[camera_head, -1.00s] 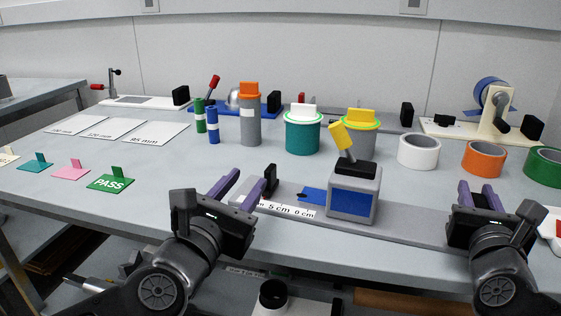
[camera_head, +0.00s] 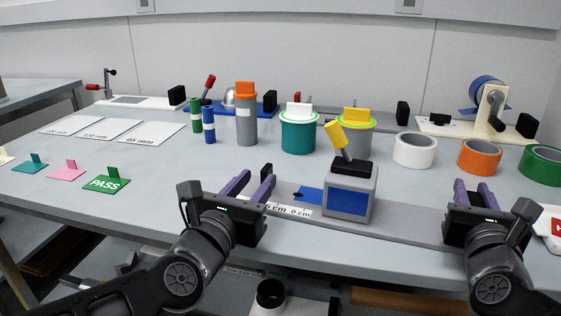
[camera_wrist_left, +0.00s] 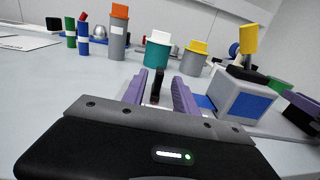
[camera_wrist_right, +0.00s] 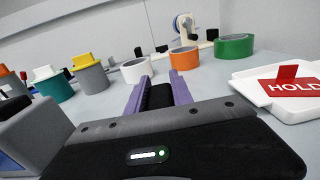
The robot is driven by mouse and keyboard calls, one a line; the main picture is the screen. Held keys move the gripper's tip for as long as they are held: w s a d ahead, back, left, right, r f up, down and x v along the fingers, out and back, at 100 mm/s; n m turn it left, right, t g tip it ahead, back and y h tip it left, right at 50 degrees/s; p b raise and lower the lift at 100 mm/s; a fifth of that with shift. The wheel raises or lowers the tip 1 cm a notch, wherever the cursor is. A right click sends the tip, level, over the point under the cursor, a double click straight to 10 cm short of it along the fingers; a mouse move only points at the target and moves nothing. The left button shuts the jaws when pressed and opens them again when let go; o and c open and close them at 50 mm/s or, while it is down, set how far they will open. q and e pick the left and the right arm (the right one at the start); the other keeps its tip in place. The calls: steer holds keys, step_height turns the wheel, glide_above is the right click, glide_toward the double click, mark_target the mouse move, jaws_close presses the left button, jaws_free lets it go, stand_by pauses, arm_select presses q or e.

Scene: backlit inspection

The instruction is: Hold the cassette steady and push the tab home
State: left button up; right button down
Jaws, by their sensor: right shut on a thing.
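A long grey base (camera_head: 400,222) lies along the table front, with a white centimetre scale (camera_head: 299,212). On it stands a grey box with a blue front (camera_head: 348,204) and a tilted yellow lever (camera_head: 337,134). A flat blue piece (camera_head: 310,194) lies left of the box. I cannot tell which part is the cassette and which the tab. My left gripper (camera_head: 250,185) is open; a black upright post (camera_wrist_left: 157,86) shows between its purple fingers, apart from both. My right gripper (camera_head: 475,192) is shut on a black block (camera_wrist_right: 160,96) at the right, its lower part hidden.
Tape rolls (camera_head: 415,150), lidded canisters (camera_head: 298,132) and cylinders (camera_head: 246,120) stand behind. A white tray with a red HOLD card (camera_wrist_right: 290,88) is close right of my right gripper. A green PASS card (camera_head: 106,184) lies left.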

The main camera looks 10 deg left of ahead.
mark_target(270, 164)
arm_select(q)
steer(key=w, duration=0.5)
steer(key=w+d, duration=0.1)
steer(key=w, duration=0.2)
steer(key=shift+w, duration=0.25)
steer(key=shift+c, duration=0.5)
jaws_close()
stand_by(0.5)
